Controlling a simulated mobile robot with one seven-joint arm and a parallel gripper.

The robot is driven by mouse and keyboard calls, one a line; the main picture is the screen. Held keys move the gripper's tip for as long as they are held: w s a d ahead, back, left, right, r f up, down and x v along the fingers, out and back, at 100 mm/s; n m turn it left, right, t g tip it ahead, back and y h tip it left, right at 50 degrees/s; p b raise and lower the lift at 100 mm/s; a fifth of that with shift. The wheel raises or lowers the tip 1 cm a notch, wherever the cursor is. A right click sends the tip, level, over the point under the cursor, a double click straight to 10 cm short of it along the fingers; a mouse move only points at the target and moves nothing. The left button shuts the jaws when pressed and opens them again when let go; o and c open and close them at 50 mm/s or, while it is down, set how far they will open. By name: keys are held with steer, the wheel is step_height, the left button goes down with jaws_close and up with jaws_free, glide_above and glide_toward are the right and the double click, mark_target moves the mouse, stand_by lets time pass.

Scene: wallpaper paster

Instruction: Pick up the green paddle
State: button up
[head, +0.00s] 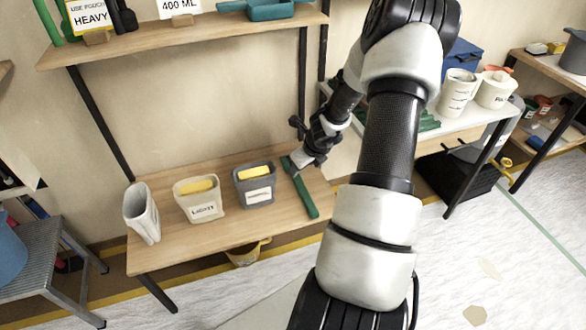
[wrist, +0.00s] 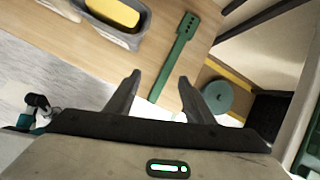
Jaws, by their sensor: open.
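The green paddle (head: 302,190) lies flat on the lower wooden shelf, right of the dark grey bin, near the shelf's right end. In the wrist view the paddle (wrist: 175,58) shows whole, with a wider end with holes at the top and its narrow handle running down toward the space between my fingers. My gripper (head: 297,160) is over the shelf at the paddle's far end in the head view and partly covers it. In the wrist view my gripper (wrist: 160,90) is open and empty, its fingers on either side of the handle's lower end. I cannot tell the height gap.
A dark grey bin (head: 256,196) with a yellow block stands just left of the paddle. A light bin (head: 197,208) and a white container (head: 142,214) stand further left. The upper shelf (head: 180,42) overhangs at the back. A white-topped bench (head: 455,124) stands to the right.

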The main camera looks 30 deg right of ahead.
steer(key=s+d+f+m+g, duration=0.1)
steer(key=s+d+f+m, duration=0.3)
steer(key=f, duration=0.2)
steer(key=b, duration=0.3)
glide_toward(307, 197)
steer(key=shift+d+x, duration=0.2)
steer(key=shift+x, duration=1.05)
steer(key=shift+b+x, duration=0.6)
steer(key=shift+x, duration=2.3)
steer(key=shift+a+f, duration=0.15)
steer(key=shift+f, duration=0.15)
steer(key=c, duration=1.1)
steer(key=shift+r, duration=0.15)
